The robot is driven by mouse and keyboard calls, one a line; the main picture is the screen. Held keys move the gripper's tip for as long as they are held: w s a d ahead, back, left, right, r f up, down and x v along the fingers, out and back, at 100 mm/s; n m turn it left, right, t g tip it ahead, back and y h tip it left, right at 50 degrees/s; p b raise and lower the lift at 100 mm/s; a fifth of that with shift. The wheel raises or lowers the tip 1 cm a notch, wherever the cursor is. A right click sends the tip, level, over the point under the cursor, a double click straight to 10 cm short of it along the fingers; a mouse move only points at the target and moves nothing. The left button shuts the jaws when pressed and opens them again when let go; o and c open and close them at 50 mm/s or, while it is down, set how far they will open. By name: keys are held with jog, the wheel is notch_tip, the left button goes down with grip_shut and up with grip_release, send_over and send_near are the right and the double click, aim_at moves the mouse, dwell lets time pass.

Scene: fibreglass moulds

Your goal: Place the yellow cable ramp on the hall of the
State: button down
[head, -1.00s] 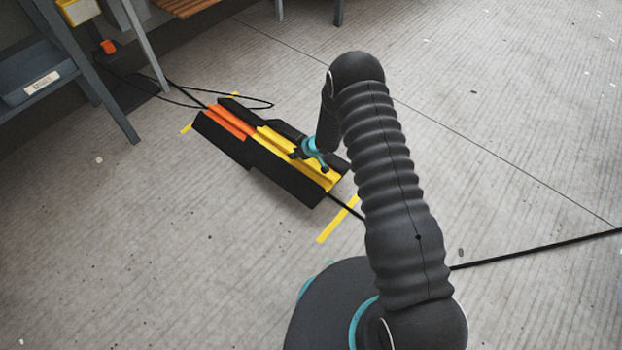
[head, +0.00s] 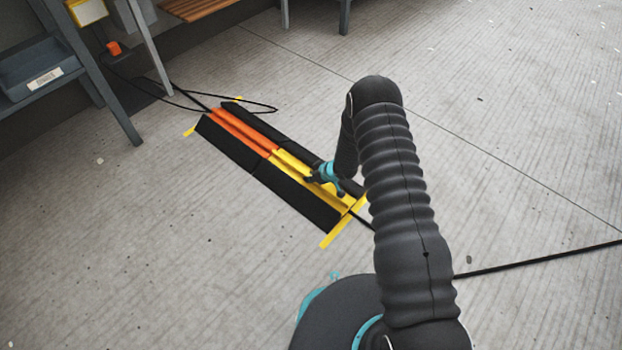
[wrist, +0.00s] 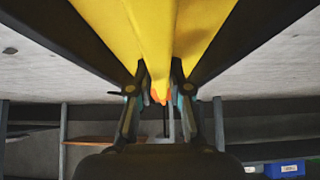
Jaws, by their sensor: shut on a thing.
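The yellow cable ramp (head: 293,170), with black sloping sides, lies along the floor in the head view, end to end and roughly in line with an orange-topped ramp (head: 240,130). My gripper (head: 323,178) is at the yellow ramp's middle ridge. In the wrist view the yellow ramp (wrist: 155,35) fills the top, and my gripper (wrist: 158,92) is shut on its ridge. Yellow floor tape (head: 330,237) shows at the ramp's near end. Whether the ramp's underside touches the floor everywhere cannot be told.
A black cable (head: 540,258) runs across the floor to the right, and a cable loop (head: 255,108) lies beyond the orange ramp. A grey shelf with a bin (head: 40,82) stands at the left. The floor to the right is open.

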jog(key=shift+w+r, duration=0.1)
jog(key=c, duration=1.5)
grip_release()
jog(key=o, duration=0.4)
